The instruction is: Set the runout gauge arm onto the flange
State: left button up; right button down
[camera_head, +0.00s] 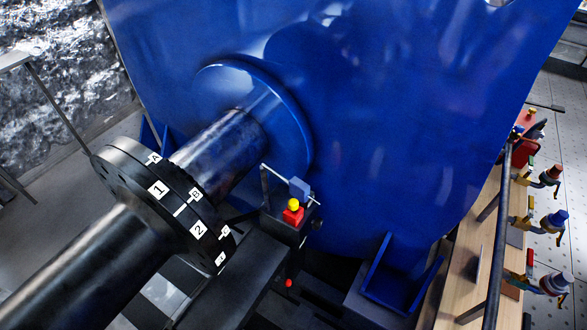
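The black flange coupling (178,208) sits at the left on a dark shaft. It carries white labels such as 1, 2, A and B on its rim. To its right stands a small dark gauge stand (290,228) with a red block (293,214) and a yellow knob on top. A thin grey arm (281,175) with a blue-grey block (299,188) rises at the stand; it seems to be the gauge arm. Its bent end points up beside the flange, and I see a gap between them. Neither of my grippers is in view.
A big blue motor housing (400,110) fills the back. A wooden bench (468,262) on the right holds several tools with coloured caps, behind a dark rail (499,235). A dark beam (238,278) runs below the stand. Grey floor shows at the left.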

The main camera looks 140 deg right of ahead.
aim_at(298, 188)
jog(key=z, duration=4.95)
jog(key=k, duration=0.4)
jog(key=u, duration=0.2)
